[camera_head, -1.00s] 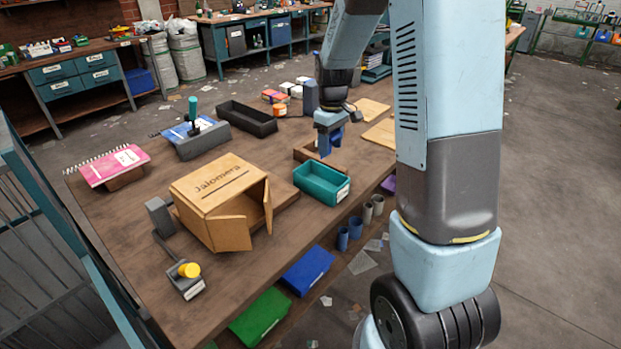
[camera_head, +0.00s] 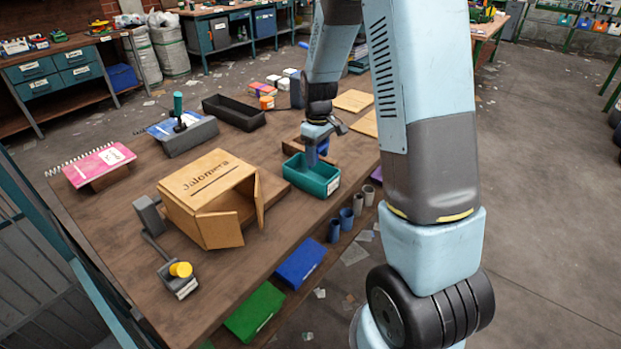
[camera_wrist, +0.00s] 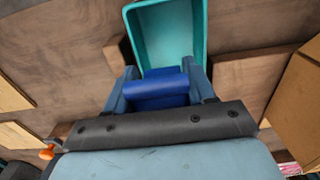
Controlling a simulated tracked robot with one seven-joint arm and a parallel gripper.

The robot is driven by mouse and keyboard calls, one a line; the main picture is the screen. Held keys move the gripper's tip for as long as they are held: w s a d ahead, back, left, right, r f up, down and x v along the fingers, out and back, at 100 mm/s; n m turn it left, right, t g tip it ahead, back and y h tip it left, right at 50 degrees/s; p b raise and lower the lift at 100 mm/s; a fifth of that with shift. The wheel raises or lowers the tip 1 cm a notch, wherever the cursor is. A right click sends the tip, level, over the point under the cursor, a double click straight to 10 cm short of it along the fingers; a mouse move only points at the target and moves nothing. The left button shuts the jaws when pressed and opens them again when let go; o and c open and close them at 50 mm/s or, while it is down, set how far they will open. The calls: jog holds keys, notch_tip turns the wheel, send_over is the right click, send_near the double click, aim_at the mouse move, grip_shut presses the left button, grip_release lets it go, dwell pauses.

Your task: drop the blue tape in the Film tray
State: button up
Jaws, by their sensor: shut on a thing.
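My gripper (camera_head: 315,152) is shut on the blue tape (camera_wrist: 157,88), which sits between the two fingers in the wrist view. In the head view the gripper points down at the back part of a teal tray (camera_head: 303,179), and only a little of the blue tape (camera_head: 323,147) shows there. The tray has a white label on its front right end, too small to read. In the wrist view the tray (camera_wrist: 198,30) lies beyond the fingertips with its visible floor bare. The gap between tape and tray is hard to judge.
A black tray (camera_head: 234,113) and a grey holder (camera_head: 189,137) are farther back. Small coloured boxes (camera_head: 267,90) and wooden plates (camera_head: 354,101) stand behind.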

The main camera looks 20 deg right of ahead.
jog(key=o, duration=1.2)
jog(key=shift+o, duration=0.2)
notch_tip(320, 180, up, 14)
jog(key=shift+f, duration=0.15)
jog(key=s+r+m+t, duration=0.3)
jog(key=s+r+m, duration=0.1)
jog(key=s+r, duration=0.85)
jog(key=s+m+t, duration=0.2)
jog(key=s+m, duration=0.1)
jog(key=s, duration=1.2)
jog(key=shift+s+t, duration=0.3)
jog(key=shift+s, duration=0.05)
